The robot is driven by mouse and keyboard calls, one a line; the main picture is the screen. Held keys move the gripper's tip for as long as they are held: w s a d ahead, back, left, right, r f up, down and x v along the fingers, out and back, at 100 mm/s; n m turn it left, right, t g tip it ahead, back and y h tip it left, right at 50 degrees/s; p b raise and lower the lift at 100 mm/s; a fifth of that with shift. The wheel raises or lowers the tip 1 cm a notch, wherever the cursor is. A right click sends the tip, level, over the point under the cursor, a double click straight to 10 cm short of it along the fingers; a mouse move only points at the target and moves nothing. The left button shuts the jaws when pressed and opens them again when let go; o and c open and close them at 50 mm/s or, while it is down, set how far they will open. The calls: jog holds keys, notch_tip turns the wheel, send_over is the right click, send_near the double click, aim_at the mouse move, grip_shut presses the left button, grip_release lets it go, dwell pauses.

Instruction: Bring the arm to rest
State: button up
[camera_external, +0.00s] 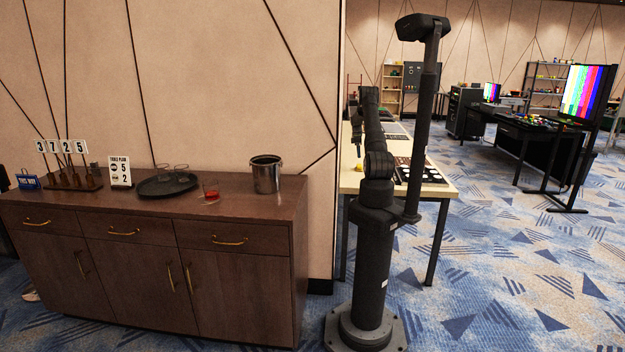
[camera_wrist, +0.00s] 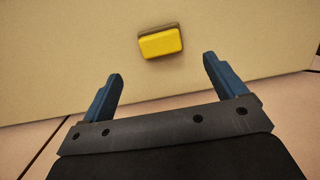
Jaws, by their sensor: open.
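My gripper (camera_wrist: 162,70) shows in the wrist view with its two blue fingers spread apart and nothing between them. A yellow block (camera_wrist: 161,44) with a brownish far side lies on the pale tabletop (camera_wrist: 70,60), beyond the fingertips and apart from them. In the external view my dark arm (camera_external: 376,165) stands on its pedestal and reaches away over the pale table (camera_external: 437,188). A small yellow spot (camera_external: 357,168) shows on that table beside my arm.
A dark panel (camera_external: 420,170) lies on the table right of my arm. A brown sideboard (camera_external: 150,250) at left holds a tray (camera_external: 150,188), a red-tinted glass (camera_external: 211,191), a metal bucket (camera_external: 266,174) and number cards (camera_external: 62,146).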

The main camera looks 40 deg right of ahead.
aim_at(360, 165)
jog(key=f, duration=0.7)
jog(key=s+f, duration=0.1)
jog(key=f, duration=0.2)
jog(key=shift+d+f, duration=0.15)
jog(key=shift+d, duration=0.25)
notch_tip(360, 165, up, 3)
jog(key=shift+r, duration=0.75)
